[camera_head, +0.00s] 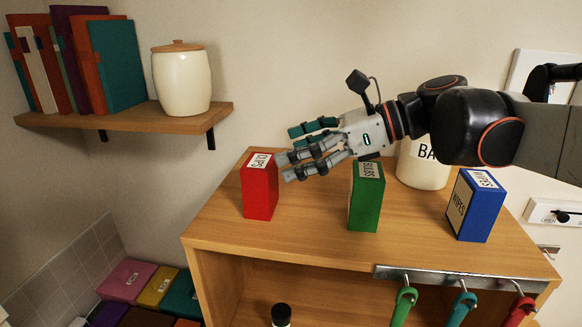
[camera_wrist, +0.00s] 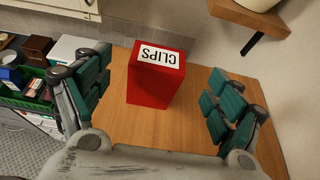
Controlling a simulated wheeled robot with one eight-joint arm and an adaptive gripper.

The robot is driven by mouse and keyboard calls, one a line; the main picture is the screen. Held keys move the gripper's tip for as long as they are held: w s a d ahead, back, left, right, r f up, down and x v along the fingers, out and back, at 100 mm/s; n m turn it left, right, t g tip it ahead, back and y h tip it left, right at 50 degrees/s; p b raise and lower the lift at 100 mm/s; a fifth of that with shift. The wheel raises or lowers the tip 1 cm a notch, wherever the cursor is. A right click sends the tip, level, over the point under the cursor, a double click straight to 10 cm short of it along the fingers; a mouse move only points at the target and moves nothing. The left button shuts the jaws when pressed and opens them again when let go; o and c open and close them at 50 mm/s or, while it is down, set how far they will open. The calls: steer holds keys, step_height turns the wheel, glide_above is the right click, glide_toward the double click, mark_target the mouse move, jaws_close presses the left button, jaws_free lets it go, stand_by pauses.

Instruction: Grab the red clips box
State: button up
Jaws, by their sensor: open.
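The red clips box (camera_head: 261,189) stands upright near the left end of the wooden cabinet top (camera_head: 310,232). Its white label reads CLIPS. In the wrist view the red clips box (camera_wrist: 153,82) stands ahead, between the spread fingers. My gripper (camera_head: 284,150) is open, just right of the box in the head view, with its fingers pointing at it. In the wrist view my gripper (camera_wrist: 158,90) has one finger group on each side, with gaps to the box. It holds nothing.
A green box (camera_head: 366,200) marked BULBS and a blue box (camera_head: 472,207) marked WIPES stand to the right. A white jar (camera_head: 424,168) stands behind, partly hidden by my arm. A wall shelf (camera_head: 140,121) with books and a lidded jar (camera_head: 182,80) is upper left.

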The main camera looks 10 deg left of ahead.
mark_target(269, 162)
steer(key=shift+x, duration=0.9)
steer(key=shift+a+f+p, duration=0.2)
steer(key=shift+a+p, duration=0.1)
steer(key=shift+a, duration=0.15)
steer(key=p+x, duration=0.1)
steer(key=x, duration=0.3)
steer(key=shift+a+f, duration=0.2)
steer(key=shift+f, duration=0.1)
steer(key=c, duration=1.2)
